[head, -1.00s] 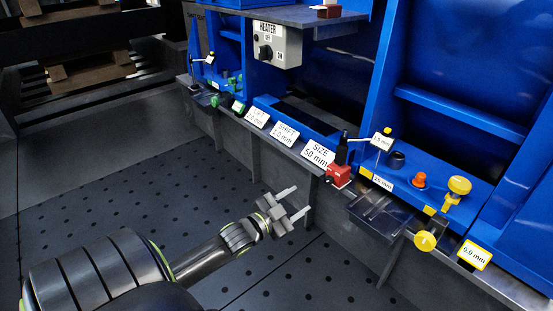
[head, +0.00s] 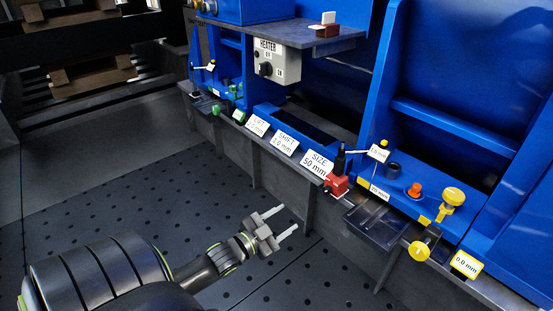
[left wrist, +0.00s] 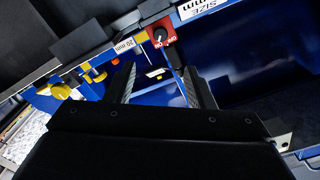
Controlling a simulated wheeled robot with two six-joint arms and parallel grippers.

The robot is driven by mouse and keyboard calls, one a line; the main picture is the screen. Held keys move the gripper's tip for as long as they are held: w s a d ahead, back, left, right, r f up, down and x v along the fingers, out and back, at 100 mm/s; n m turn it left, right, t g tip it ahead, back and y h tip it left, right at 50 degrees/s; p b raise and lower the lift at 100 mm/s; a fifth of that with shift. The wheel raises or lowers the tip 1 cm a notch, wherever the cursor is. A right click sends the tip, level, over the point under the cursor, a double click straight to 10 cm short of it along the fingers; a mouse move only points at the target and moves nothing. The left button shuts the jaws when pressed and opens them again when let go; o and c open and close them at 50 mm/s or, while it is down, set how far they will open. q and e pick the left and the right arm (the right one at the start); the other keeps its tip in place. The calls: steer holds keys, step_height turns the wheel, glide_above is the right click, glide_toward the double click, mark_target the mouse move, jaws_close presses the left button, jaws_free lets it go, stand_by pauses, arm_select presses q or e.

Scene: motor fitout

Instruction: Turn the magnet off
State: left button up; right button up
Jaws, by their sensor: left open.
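The magnet is a red block (head: 336,185) with a dark post on it, at the front ledge of the blue machine. In the left wrist view, the red magnet (left wrist: 169,25) shows near the top centre, with a round black knob (left wrist: 160,36) and small white lettering beside it. I cannot tell for sure which way the knob is set. My left gripper (head: 286,220) is open and empty, in front of and below the ledge, apart from the magnet. In the left wrist view, its two fingers (left wrist: 159,76) point toward the magnet. My right gripper is not in view.
Near the magnet are a SIZE 50 mm sign (head: 317,164), a dark tray (head: 377,225) and yellow knobs (head: 419,251). A HEATER box (head: 277,60) hangs under a grey shelf (head: 300,36). The dark perforated floor (head: 130,215) is clear.

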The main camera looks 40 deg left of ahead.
arm_select(q)
steer(key=shift+s, duration=0.95)
steer(key=shift+r, duration=0.1)
